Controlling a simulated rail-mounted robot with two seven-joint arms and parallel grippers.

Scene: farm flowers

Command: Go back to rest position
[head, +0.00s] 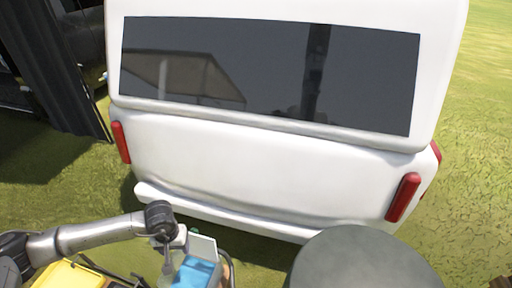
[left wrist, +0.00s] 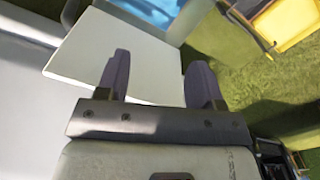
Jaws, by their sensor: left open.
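My left arm comes in from the lower left of the head view, and its gripper (head: 167,264) points down at the bottom edge. In the left wrist view the two dark fingers of this gripper (left wrist: 158,82) are apart, with nothing held between them. A white flat panel (left wrist: 105,45) lies beyond the fingers; I cannot tell whether they touch it. It also shows in the head view (head: 204,247), beside a light-blue thing (head: 196,272). My right gripper is in neither view.
A white vehicle (head: 250,165) with a dark rear window and red lights fills the middle. A yellow crate (head: 68,276) is at the lower left. A grey round thing (head: 362,262), which I cannot identify, is at the bottom right. Open grass (head: 478,130) lies to the right.

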